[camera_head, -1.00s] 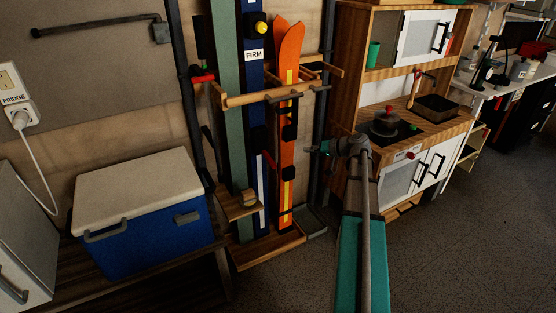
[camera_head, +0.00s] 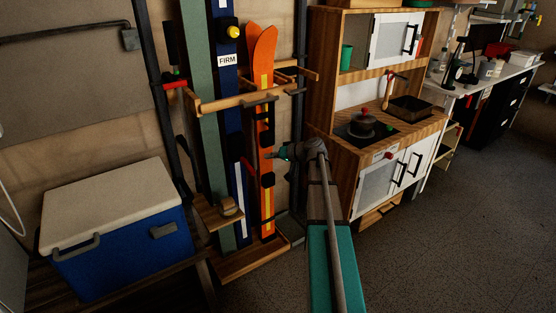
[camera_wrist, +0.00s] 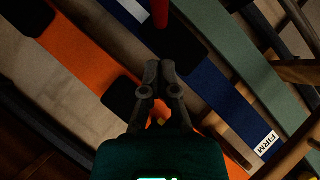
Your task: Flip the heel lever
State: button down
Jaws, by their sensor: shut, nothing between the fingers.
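An orange ski (camera_head: 260,50) stands upright in a wooden rack, with black binding parts on it; one black part (camera_wrist: 118,97) shows in the wrist view. A dark blue ski labelled FIRM (camera_head: 228,85) stands to its left. A red lever-like piece (camera_wrist: 160,12) sits by a black binding part (camera_wrist: 182,38) on the blue ski. My gripper (camera_head: 270,155) is in front of the orange ski in the head view. In the wrist view my gripper (camera_wrist: 159,68) is shut and empty, its tips near the blue ski's binding. I cannot tell whether it touches anything.
A wooden rack rail (camera_head: 225,103) crosses the skis above my gripper. A green ski (camera_head: 203,110) stands at left. A blue cooler (camera_head: 125,260) is further left. A toy kitchen (camera_head: 345,160) stands right of the rack. The floor (camera_head: 450,230) at right is clear.

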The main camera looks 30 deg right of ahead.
aim_at(248, 166)
jog(key=a+f+b, duration=0.1)
jog(key=w+a+f+b, duration=0.2)
jog(key=a, duration=0.1)
jog(key=shift+f, duration=0.35)
